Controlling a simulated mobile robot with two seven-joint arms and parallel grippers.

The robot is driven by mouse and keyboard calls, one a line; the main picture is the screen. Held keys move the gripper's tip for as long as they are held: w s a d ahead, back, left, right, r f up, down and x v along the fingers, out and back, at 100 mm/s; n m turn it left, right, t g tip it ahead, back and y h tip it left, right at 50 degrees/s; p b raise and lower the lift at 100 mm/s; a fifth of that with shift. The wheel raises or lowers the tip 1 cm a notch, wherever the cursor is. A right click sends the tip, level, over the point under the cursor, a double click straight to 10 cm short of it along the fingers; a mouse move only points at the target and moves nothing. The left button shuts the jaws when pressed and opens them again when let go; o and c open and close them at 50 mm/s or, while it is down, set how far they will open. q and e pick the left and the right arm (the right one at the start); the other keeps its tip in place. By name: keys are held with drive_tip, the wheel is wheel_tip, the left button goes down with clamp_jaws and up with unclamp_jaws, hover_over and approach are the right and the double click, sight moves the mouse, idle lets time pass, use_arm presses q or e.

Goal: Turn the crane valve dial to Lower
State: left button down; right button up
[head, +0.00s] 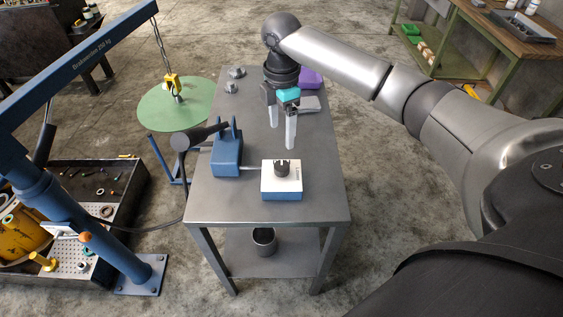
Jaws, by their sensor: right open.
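The valve dial (282,169) is a dark round knob with notches on its top rim. It sits on a white-topped box with blue sides (281,194) near the front of the metal table. Small lettering beside the dial is too small to read. My right gripper (283,134) points down, open and empty, above the table behind the dial and apart from it. The blue crane (62,60) stands at the left, with a yellow hook (173,82) on a chain over a green round plate (173,104). My left gripper is not in view.
A blue pump unit (227,155) with a dark handle (200,135) stands left of the dial box. Small metal parts (233,79) and a purple item (310,78) lie at the table's back. The table's front right (326,200) is clear. A workbench (490,45) stands back right.

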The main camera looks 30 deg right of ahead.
sight(282, 166)
wheel_tip(282, 166, down, 12)
drive_tip(key=shift+f+b, duration=0.1)
drive_tip(key=shift+b, duration=0.9)
clamp_jaws()
